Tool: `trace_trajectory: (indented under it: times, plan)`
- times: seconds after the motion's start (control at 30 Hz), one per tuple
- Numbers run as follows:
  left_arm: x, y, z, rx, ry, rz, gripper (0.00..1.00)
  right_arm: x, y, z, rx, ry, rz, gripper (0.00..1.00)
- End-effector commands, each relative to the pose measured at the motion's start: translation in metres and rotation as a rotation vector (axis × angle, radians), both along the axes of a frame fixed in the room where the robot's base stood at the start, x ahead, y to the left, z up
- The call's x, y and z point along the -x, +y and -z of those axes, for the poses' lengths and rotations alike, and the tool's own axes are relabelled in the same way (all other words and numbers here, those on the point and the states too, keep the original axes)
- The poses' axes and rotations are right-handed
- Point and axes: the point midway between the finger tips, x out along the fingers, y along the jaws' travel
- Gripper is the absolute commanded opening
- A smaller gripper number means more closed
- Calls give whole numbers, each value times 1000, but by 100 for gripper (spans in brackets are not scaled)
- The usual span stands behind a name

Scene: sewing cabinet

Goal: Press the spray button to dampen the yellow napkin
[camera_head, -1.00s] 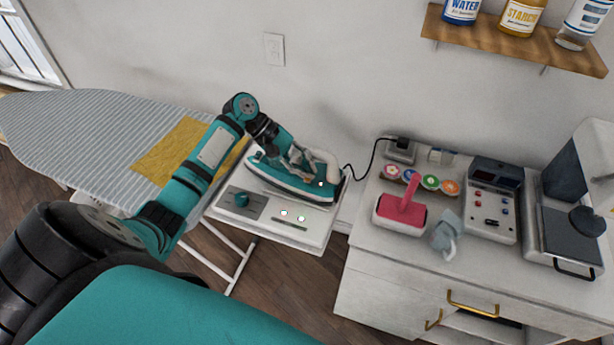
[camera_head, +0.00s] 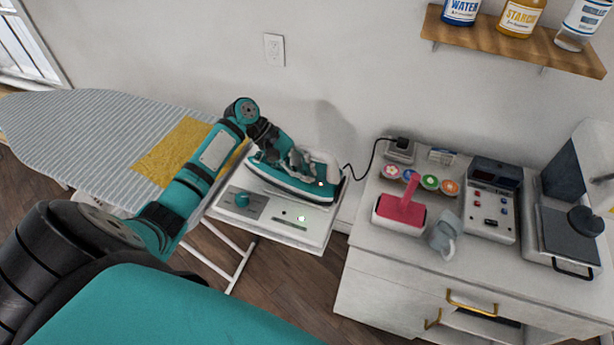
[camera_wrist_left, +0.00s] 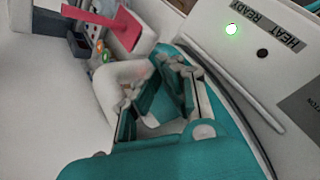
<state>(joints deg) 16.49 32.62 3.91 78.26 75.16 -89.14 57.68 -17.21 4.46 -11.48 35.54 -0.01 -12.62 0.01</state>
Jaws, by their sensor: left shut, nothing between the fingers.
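The yellow napkin (camera_head: 172,150) lies on the striped ironing board, partly behind my left arm. A teal and white iron (camera_head: 285,184) rests on the white station beside the board. My left gripper (camera_head: 300,166) is shut and empty at the top of the iron, close to its white handle (camera_head: 328,166). The wrist view shows the fingers (camera_wrist_left: 178,92) over the iron's teal body, beside its white handle. I cannot make out a spray button, nor whether the fingertips touch the iron. My right gripper is not in view.
A black cord runs to the cabinet (camera_head: 390,285), which holds a red-handled tool (camera_head: 401,212), several spools and devices. A bottle shelf (camera_head: 500,35) hangs above.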

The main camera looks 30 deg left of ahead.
Motion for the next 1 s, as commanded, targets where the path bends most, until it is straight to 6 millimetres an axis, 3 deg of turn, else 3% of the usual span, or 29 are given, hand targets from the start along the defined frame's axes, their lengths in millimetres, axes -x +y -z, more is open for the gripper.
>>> trace_trajectory:
  times: [1.0]
  plan:
    - [1,0,5,0,3,-1,0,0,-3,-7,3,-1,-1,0]
